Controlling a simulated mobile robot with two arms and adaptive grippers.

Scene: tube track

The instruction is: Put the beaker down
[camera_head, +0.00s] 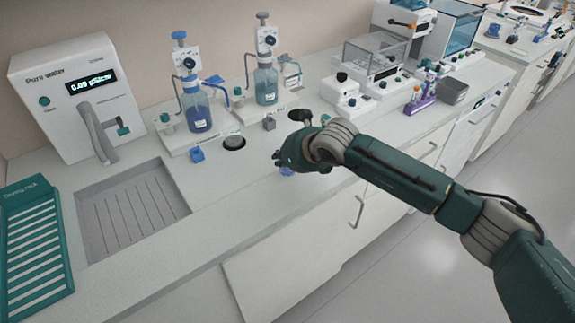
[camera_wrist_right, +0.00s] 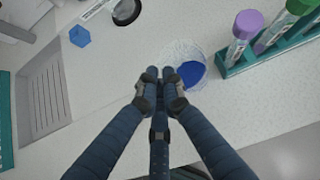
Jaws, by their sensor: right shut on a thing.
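The beaker (camera_wrist_right: 187,68) is clear with blue liquid in it and shows at my right fingertips in the right wrist view. In the head view only a small blue part of the beaker (camera_head: 287,171) shows below my right gripper (camera_head: 280,158). My right gripper's fingers (camera_wrist_right: 160,80) are closed together at the beaker's near side, shut on it. The beaker is over the pale bench top near its front edge; I cannot tell whether its base touches. My left gripper is in neither view.
A teal rack (camera_wrist_right: 268,57) with capped tubes stands close beside the beaker in the wrist view. A blue block (camera_head: 197,154) and a dark round pad (camera_head: 234,143) lie farther back. The sink (camera_head: 130,210) is at left. Bench top between is clear.

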